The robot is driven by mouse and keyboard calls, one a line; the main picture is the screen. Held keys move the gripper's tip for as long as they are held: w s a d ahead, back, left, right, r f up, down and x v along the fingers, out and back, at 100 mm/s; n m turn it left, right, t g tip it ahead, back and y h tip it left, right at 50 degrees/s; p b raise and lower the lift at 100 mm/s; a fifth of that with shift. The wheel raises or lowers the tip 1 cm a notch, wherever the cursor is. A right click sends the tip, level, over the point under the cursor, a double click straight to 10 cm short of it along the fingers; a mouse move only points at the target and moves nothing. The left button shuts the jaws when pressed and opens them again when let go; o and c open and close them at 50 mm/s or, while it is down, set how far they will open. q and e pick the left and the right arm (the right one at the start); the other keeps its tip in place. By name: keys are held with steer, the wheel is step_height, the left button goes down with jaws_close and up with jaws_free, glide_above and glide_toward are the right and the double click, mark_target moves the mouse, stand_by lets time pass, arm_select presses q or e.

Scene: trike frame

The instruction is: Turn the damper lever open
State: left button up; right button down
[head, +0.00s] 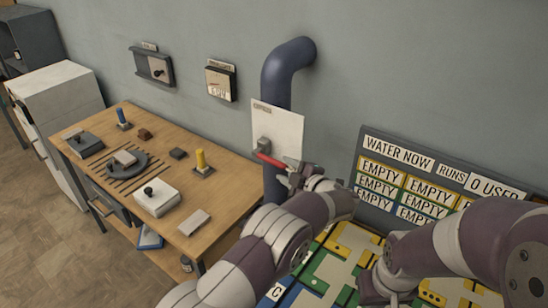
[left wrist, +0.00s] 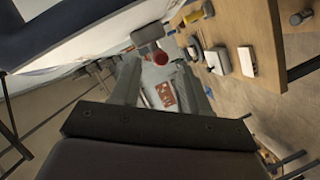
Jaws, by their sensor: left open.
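The damper lever (head: 269,160) has a red handle and a grey pivot block. It sits on a white plate (head: 285,125) on the dark blue pipe (head: 277,90). The handle points right and slightly down from the pivot. My left gripper (head: 292,174) is open at the handle's right end. In the left wrist view the lever's red end (left wrist: 160,58) shows beyond and between the two spread fingers (left wrist: 160,88); I cannot tell whether they touch it. My right arm comes in from the right, but its fingers do not show.
A wooden table (head: 215,175) with several small devices stands left of the pipe. A dark sign board (head: 375,150) and a colourful panel (head: 330,265) lie to the right, near both arms. Two small boxes hang on the wall.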

mark_target(280, 166)
arm_select(q)
steer(key=p+x, duration=0.1)
steer(key=x, duration=0.4)
steer(key=shift+r, duration=0.2)
steer(key=shift+w+a+f, duration=0.25)
steer(key=shift+w+a, duration=0.1)
steer(key=shift+w, duration=0.2)
jaws_close()
